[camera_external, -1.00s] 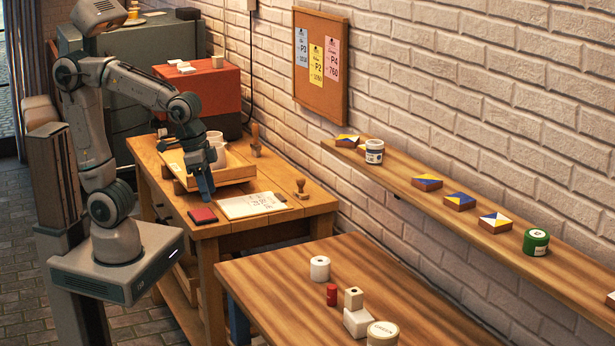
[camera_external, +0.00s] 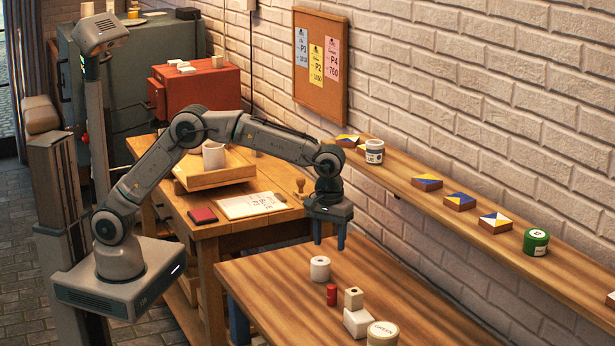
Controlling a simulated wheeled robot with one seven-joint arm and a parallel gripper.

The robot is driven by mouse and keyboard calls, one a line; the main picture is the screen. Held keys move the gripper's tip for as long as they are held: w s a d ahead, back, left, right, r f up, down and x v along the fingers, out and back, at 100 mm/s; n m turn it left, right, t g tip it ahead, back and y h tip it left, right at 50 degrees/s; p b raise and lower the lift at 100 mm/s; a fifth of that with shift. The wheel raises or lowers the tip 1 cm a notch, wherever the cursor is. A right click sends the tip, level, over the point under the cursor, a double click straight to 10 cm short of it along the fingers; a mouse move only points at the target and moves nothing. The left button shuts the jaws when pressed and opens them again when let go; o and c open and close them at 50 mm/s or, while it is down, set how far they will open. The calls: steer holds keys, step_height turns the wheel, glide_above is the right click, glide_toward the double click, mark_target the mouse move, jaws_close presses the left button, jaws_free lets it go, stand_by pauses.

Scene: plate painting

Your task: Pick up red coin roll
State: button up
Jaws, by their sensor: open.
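The red coin roll (camera_external: 331,294) is a small red cylinder standing upright on the near wooden table (camera_external: 270,290). It stands between a white roll (camera_external: 320,268) and a small cream block (camera_external: 354,298). My gripper (camera_external: 329,243) points down above the far part of this table. Its two blue fingers are apart with nothing between them.
A white block (camera_external: 357,321) and a labelled round tin (camera_external: 382,333) stand close to the red roll. A wall shelf (camera_external: 400,182) with tiles and jars runs along the right. The near table's left part is clear.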

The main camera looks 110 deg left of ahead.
mark_target(332, 286)
steer(key=shift+n, duration=0.4)
steer(key=f, duration=0.6)
steer(key=w+f, duration=0.1)
steer(key=f, duration=0.3)
steer(key=shift+a, duration=0.3)
steer(key=shift+s+f+p, duration=0.1)
steer(key=shift+f+p, duration=0.6)
steer(key=shift+f, duration=2.05)
steer(key=shift+d, duration=0.1)
jaws_close()
